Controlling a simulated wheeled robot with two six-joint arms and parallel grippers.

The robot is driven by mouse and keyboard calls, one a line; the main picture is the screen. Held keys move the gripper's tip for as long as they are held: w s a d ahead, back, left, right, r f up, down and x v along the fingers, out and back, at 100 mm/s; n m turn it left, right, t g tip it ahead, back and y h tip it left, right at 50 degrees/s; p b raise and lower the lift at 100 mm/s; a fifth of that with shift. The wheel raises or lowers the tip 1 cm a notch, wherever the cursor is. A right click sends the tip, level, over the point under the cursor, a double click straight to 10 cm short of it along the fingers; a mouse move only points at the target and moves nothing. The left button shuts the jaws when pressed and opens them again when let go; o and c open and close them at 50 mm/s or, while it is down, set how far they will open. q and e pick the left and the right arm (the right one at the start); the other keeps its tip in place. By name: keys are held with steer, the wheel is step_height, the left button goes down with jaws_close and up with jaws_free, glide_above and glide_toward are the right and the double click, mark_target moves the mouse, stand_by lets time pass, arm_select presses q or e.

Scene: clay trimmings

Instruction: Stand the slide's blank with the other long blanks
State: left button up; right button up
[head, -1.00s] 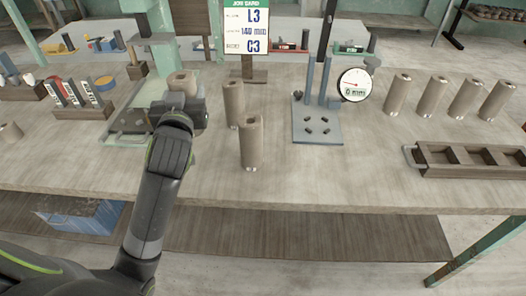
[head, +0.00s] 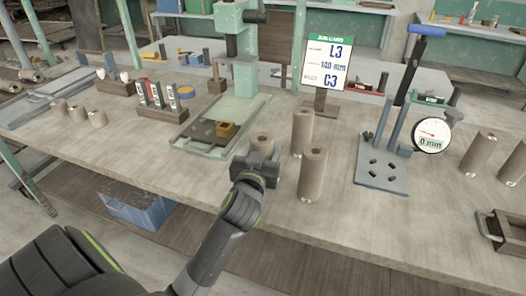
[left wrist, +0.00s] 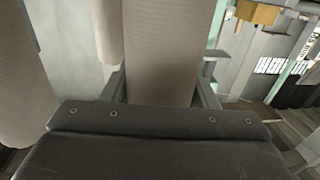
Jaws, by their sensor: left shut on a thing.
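My left gripper (head: 262,165) is shut on a tan cylindrical blank (head: 262,141), upright, between the slide (head: 240,119) and two standing blanks. In the left wrist view the held blank (left wrist: 163,45) is between the fingers (left wrist: 163,92). Its lower end is hidden in the head view, so I cannot tell if it touches the table. The two tall blanks, a rear one (head: 302,130) and a front one (head: 312,174), stand just right of the gripper. More tall blanks (head: 478,152) stand at the far right. My right gripper is out of view.
Several short blanks (head: 77,112) stand at the left. A job card (head: 327,62) reads L3, 140 mm, C3. A wooden tray (head: 502,232) sits at the right edge. The front of the table (head: 360,235) is clear.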

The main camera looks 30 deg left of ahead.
arm_select(q)
steer(key=shift+r, duration=0.15)
steer(key=shift+f, duration=0.2)
steer(key=o, duration=1.3)
steer(key=shift+o, duration=0.6)
steer(key=shift+r, duration=0.1)
steer(key=v, duration=1.2)
steer(key=shift+b, duration=0.45)
steer(key=shift+s, duration=0.1)
